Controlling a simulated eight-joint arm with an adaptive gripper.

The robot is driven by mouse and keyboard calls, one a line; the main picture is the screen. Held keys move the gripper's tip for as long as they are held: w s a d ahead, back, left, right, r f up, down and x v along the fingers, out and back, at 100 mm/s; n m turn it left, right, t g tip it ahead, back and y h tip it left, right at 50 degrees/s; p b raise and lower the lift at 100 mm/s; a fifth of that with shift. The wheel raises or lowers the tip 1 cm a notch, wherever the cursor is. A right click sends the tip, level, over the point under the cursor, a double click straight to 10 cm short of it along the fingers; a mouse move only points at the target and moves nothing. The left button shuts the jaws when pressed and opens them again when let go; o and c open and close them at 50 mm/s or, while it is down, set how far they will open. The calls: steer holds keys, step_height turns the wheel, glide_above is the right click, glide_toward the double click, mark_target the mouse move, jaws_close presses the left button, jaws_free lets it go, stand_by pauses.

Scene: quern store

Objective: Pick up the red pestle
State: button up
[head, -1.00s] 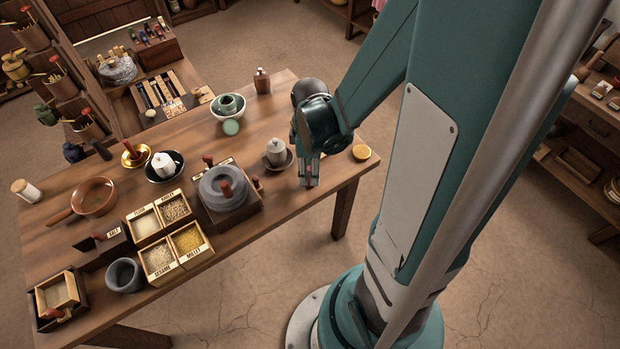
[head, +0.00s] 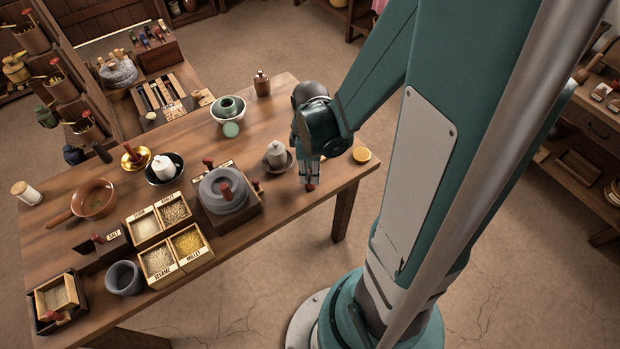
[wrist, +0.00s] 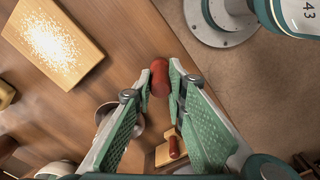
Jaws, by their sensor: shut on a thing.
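The red pestle (wrist: 160,77) shows between the two green-padded fingers of my gripper (wrist: 162,82) in the wrist view, near the fingertips. My gripper is shut on it. In the head view my gripper (head: 310,180) points down at the right part of the wooden table (head: 261,221), close to its front edge. The pestle's red end (head: 310,187) shows just at the fingertips. The fingers hide the rest of it. I cannot tell whether the pestle touches the table or hangs just above it.
A lidded pot in a dark bowl (head: 290,167) stands close left of my gripper. A yellow round dish (head: 361,154) lies to its right. A stone quern (head: 222,191) with a red handle and several grain boxes (head: 188,242) stand further left.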

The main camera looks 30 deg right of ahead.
steer(key=shift+r, duration=0.2)
steer(key=shift+r+p, duration=1.5)
steer(key=shift+r, duration=3.35)
